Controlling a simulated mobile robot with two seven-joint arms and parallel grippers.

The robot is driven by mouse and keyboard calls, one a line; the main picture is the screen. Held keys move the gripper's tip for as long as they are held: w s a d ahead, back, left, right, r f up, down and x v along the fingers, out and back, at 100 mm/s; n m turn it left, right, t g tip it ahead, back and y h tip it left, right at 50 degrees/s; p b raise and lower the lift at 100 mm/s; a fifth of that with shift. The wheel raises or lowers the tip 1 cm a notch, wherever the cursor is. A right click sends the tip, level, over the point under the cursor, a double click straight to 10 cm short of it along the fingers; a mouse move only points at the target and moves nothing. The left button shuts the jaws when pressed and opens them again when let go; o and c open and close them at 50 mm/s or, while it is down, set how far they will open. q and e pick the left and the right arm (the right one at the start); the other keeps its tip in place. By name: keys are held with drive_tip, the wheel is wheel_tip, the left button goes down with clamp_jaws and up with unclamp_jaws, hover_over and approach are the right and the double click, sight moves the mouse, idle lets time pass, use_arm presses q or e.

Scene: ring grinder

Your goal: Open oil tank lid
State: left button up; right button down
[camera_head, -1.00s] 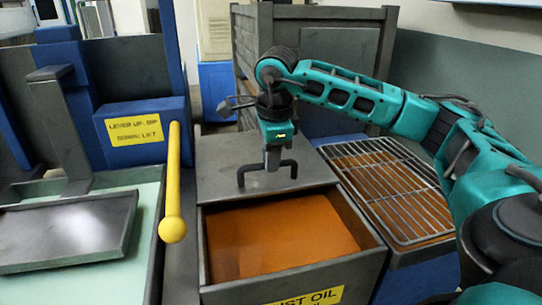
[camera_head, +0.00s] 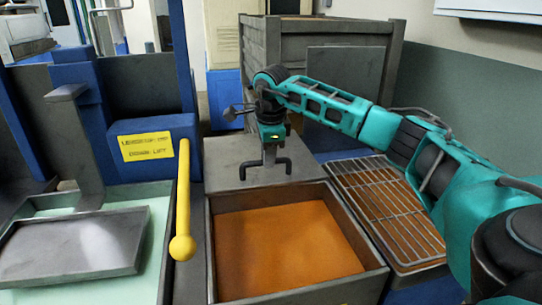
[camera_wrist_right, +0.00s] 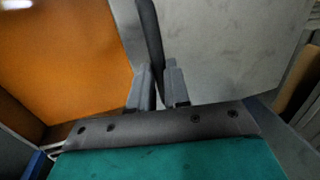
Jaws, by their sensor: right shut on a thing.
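The oil tank (camera_head: 374,262) is a grey open box with orange oil (camera_head: 285,245) showing across its front part. Its flat grey lid (camera_head: 225,155) lies behind this opening, toward the crate. My right gripper (camera_head: 268,158) points down over the lid and is shut on the dark lid handle (camera_head: 286,165). In the right wrist view, the fingers (camera_wrist_right: 158,90) close around the dark handle bar (camera_wrist_right: 150,35), with orange oil (camera_wrist_right: 60,60) on the left and the lid (camera_wrist_right: 225,45) on the right. My left gripper is out of view.
A yellow ball-ended lever (camera_head: 182,215) stands just left of the tank. A wire rack (camera_head: 385,205) over an orange tray lies to the right. A large grey crate (camera_head: 345,75) stands close behind the lid. A grey tray (camera_head: 75,243) is at left.

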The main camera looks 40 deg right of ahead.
drive_tip(key=shift+w, duration=0.1)
drive_tip(key=c, duration=1.1)
unclamp_jaws()
wheel_tip(320, 180, up, 13)
drive_tip(key=s+a+p, duration=0.1)
drive_tip(key=s, duration=0.1)
drive_tip(key=shift+s+f, duration=0.15)
drive_tip(key=shift+a, duration=0.1)
